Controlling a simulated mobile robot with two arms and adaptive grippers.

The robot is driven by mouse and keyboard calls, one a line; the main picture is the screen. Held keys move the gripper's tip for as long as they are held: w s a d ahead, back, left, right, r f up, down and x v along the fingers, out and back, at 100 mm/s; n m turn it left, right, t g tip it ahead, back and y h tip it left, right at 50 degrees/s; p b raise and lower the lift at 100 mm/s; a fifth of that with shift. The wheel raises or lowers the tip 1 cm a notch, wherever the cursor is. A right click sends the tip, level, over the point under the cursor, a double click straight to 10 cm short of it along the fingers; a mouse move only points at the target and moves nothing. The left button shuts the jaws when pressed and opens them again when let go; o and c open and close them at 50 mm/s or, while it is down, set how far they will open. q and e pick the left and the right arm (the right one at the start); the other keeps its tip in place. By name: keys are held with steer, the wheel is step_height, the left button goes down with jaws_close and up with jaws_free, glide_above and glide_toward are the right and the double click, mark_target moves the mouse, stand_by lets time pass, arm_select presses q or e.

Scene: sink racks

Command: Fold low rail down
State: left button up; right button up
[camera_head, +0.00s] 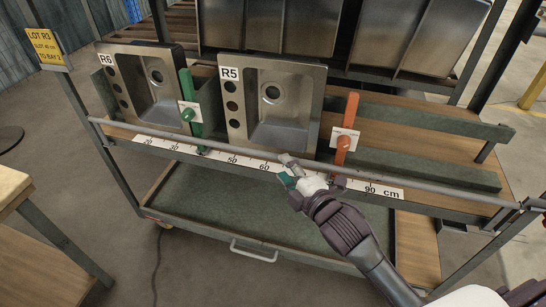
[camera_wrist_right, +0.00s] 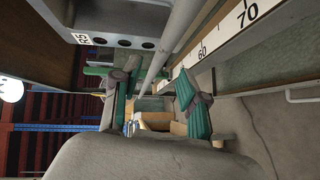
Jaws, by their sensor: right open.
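The low rail (camera_head: 430,187) is a thin grey bar along the front of the rack, above the centimetre scale strip (camera_head: 215,154). It is raised, in front of the sinks' lower edges. My right gripper (camera_head: 289,170) is at the rail, near the 60 mark and below the R5 sink. Its jaws are open. In the right wrist view the rail (camera_wrist_right: 180,35) runs between the two green-padded fingers (camera_wrist_right: 160,90), apart from both as far as I can tell. My left gripper is not in view.
The R6 sink (camera_head: 144,84) and R5 sink (camera_head: 269,107) lean on the rack. A green upright (camera_head: 189,95) and an orange upright (camera_head: 348,125) with white tags stand beside them. A lower green shelf (camera_head: 262,210) has a handle in front. A wooden table (camera_head: 35,250) stands at left.

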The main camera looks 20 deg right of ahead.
mark_target(275, 159)
steer(key=x, duration=0.6)
steer(key=shift+w+a+b, duration=0.1)
steer(key=shift+w+b, duration=0.2)
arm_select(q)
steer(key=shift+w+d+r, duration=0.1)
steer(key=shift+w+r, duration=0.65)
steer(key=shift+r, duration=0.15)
arm_select(e)
jaws_close()
